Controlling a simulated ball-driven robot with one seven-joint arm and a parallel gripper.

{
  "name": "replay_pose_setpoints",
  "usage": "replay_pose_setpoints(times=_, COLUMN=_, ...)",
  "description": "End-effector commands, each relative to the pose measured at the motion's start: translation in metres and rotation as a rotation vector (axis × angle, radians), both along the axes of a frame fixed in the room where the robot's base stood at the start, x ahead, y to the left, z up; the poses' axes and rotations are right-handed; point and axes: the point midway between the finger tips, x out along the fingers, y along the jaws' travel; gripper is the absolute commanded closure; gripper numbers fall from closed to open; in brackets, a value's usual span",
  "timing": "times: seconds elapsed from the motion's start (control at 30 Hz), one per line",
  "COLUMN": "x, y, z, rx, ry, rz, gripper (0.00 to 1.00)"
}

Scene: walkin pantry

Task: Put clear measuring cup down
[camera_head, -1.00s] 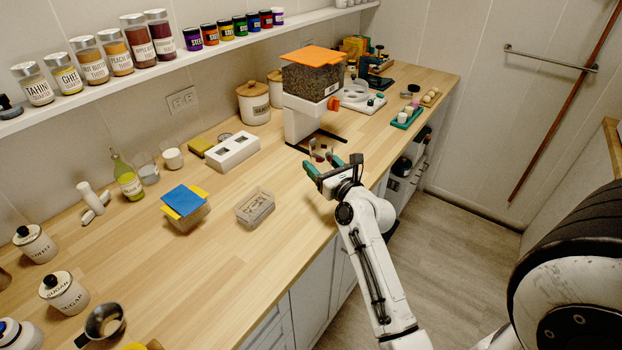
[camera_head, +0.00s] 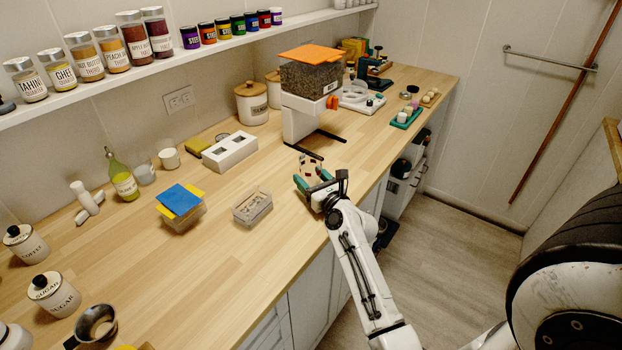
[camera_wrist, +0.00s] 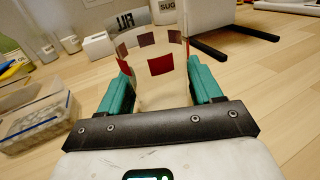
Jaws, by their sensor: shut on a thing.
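The clear measuring cup (camera_wrist: 155,85) is see-through, with dark red square marks around its wall. It stands between the green fingers of my gripper (camera_wrist: 163,90) in the wrist view. In the head view my gripper (camera_head: 316,180) is shut on the cup (camera_head: 307,170) near the counter's front edge, in front of the dispenser. The cup looks small there, and I cannot tell whether its base touches the wooden counter (camera_head: 240,255).
A white dispenser with an orange lid (camera_head: 310,54) stands behind my gripper, its dark feet nearby. A clear box (camera_head: 252,207) lies to the left. Blue and yellow pieces (camera_head: 181,200) top another container. Bare counter lies between the clear box and the dispenser.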

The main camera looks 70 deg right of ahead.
Motion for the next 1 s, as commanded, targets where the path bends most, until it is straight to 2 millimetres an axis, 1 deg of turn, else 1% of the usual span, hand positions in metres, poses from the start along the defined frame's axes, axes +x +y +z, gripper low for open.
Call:
replay_pose_setpoints(times=0.03, x=0.000, y=0.000, z=-0.003, rx=0.001, ry=0.000, rz=0.000, gripper=0.72)
replay_pose_setpoints(times=0.07, x=0.000, y=0.000, z=-0.003, rx=0.001, ry=0.000, rz=0.000, gripper=0.35)
replay_pose_setpoints(times=0.3, x=0.000, y=0.000, z=-0.002, rx=0.001, ry=0.001, rz=0.000, gripper=0.12)
replay_pose_setpoints(times=0.33, x=0.000, y=0.000, z=-0.002, rx=0.001, ry=0.001, rz=0.000, gripper=0.10)
replay_pose_setpoints(times=0.53, x=0.000, y=0.000, z=-0.002, rx=0.001, ry=0.001, rz=0.000, gripper=0.10)
replay_pose_setpoints(times=0.63, x=0.000, y=0.000, z=0.003, rx=-0.001, ry=0.001, rz=0.000, gripper=0.10)
replay_pose_setpoints(times=0.67, x=-0.002, y=0.002, z=0.001, rx=0.000, ry=0.002, rz=0.000, gripper=0.10)
replay_pose_setpoints(times=0.77, x=-0.012, y=0.009, z=-0.001, rx=0.001, ry=0.003, rz=0.000, gripper=0.10)
replay_pose_setpoints(times=0.87, x=-0.026, y=0.019, z=0.000, rx=0.001, ry=0.003, rz=0.001, gripper=0.10)
replay_pose_setpoints(times=1.0, x=-0.050, y=0.036, z=-0.001, rx=0.002, ry=0.004, rz=0.000, gripper=0.10)
